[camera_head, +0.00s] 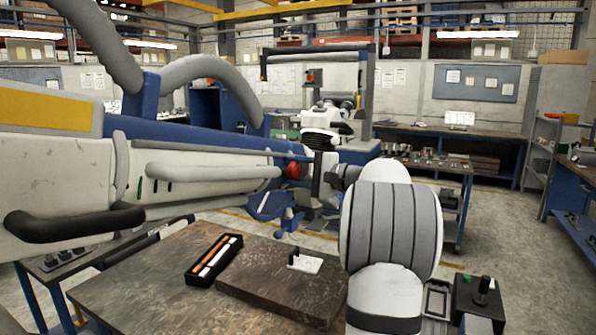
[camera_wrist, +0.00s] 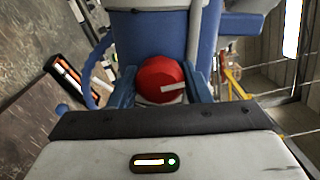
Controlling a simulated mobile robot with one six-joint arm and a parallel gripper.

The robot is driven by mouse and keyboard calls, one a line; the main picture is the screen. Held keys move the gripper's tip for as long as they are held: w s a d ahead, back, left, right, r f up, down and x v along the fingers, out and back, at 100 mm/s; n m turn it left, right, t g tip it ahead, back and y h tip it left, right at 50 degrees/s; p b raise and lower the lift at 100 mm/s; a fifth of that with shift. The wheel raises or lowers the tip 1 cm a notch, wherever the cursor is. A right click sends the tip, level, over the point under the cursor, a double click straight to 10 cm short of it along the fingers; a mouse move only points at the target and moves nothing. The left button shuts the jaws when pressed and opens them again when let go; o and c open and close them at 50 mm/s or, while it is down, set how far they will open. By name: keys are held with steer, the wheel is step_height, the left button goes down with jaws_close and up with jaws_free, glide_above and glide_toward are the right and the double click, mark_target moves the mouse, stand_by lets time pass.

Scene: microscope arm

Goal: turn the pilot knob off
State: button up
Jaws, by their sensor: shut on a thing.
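The pilot knob is a round red knob (camera_head: 293,171) at the right end of a long white-and-blue arm (camera_head: 70,180) in the head view. In the wrist view the red knob (camera_wrist: 155,75) sits in the middle, in front of a blue housing (camera_wrist: 150,35). A white mark on its face lies nearly level, on the right side. My gripper (camera_wrist: 160,84) has one blue finger on each side of the knob and is shut on it. In the head view the finger contact is too small to make out.
Below is a brown worktop (camera_head: 150,285) with a black tray (camera_head: 214,260) of pens or sticks and a small white plate with a black piece (camera_head: 305,263). A dark box with a lever (camera_head: 480,297) stands at lower right. Open floor lies at right.

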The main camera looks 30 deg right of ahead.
steer(key=o, duration=1)
steer(key=shift+s+d, duration=0.2)
steer(key=shift+s, duration=0.1)
steer(key=b+v, duration=0.2)
steer(key=v, duration=0.5)
steer(key=shift+s, duration=0.1)
steer(key=shift+a, duration=0.1)
